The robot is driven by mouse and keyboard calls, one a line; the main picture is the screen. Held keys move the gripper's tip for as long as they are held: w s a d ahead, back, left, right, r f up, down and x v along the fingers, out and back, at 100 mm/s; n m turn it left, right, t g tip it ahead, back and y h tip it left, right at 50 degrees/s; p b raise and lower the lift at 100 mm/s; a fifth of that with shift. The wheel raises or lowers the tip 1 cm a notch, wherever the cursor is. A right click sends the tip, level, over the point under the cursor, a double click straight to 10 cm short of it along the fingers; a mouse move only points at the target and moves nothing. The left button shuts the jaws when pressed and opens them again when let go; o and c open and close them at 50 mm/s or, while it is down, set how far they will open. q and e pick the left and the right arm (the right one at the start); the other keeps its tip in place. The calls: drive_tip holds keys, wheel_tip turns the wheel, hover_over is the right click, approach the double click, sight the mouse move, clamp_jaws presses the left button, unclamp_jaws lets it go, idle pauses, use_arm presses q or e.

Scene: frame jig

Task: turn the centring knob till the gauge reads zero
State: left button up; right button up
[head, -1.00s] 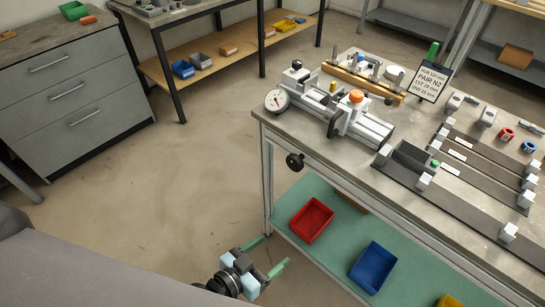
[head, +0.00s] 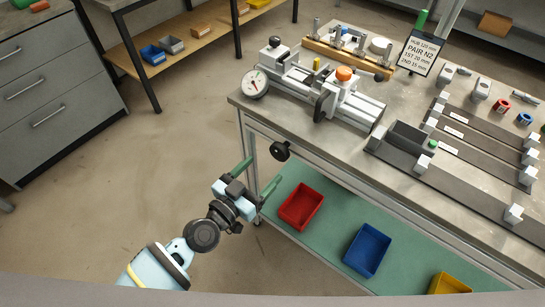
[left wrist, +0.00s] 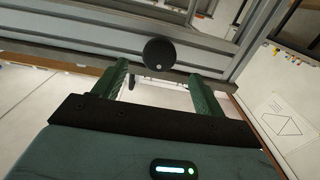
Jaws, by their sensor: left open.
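The black centring knob (head: 280,151) sticks out from the front edge of the bench, below its top. In the left wrist view the round knob (left wrist: 159,53) has a pale dot and lies ahead, between the lines of the fingers. My left gripper (head: 258,175) has green fingers, is open and empty, and is just short of and below the knob in the head view. Its fingers (left wrist: 157,76) do not appear to touch the knob. The white dial gauge (head: 255,84) stands at the bench's left corner; its reading is too small to tell. My right gripper is out of view.
A clamping fixture with an orange knob (head: 344,74) stands on the bench top (head: 290,118). A red bin (head: 301,207) and a blue bin (head: 367,250) sit on the green lower shelf. A bench leg (head: 249,160) is close to my left gripper. Floor to the left is clear.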

sight(277, 156)
use_arm(q)
drive_tip(key=x, duration=0.5)
drive_tip(key=shift+w+d, duration=0.3)
drive_tip(key=shift+w, duration=0.05)
drive_tip(key=c, duration=1)
drive_tip(key=shift+o, duration=0.2)
drive_tip(key=shift+n, duration=0.3)
